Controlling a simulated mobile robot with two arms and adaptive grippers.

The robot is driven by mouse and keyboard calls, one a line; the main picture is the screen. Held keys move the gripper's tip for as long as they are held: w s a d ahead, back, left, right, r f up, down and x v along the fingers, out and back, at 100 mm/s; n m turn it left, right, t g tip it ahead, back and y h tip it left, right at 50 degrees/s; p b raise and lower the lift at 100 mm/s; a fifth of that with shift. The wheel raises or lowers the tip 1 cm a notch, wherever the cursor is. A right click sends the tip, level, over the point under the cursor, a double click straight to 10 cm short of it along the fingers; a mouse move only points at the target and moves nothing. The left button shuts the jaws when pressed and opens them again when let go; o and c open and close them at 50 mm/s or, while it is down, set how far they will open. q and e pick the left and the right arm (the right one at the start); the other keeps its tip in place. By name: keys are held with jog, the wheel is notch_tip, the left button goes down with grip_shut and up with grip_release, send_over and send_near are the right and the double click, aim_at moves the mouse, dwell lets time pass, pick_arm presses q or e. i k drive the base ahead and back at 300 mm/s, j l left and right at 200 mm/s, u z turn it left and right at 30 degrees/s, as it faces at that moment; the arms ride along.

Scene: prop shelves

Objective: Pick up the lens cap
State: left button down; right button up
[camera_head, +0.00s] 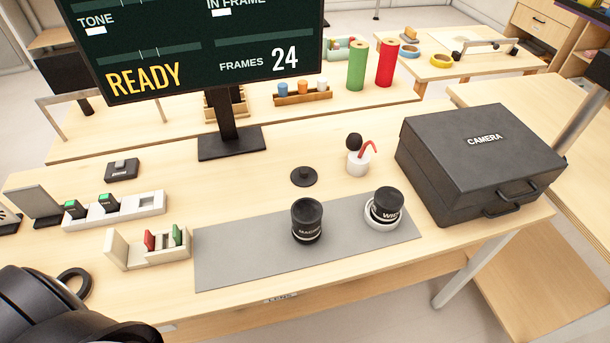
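A flat round black disc with a small raised knob (303,177), which looks like the lens cap, lies on the wooden table just behind the grey mat. On the mat, a black lens marked MACRO (307,222) stands upright. A black lens marked WIDE (385,208) sits in a white ring at the mat's right end. Dark rounded parts, apparently of my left arm, fill the bottom left corner. No fingertips of my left gripper can be made out there, and my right gripper is out of the picture.
A black camera case (480,160) stands closed at the right. Card holders (150,250) stand left of the grey mat (240,265).

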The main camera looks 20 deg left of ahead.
aim_at(301, 177)
jog(key=i+l+u, duration=0.15)
jog(key=l+u, duration=0.25)
jog(key=i+l+u, duration=0.15)
jog(key=l+u, duration=0.65)
jog(key=l, duration=0.05)
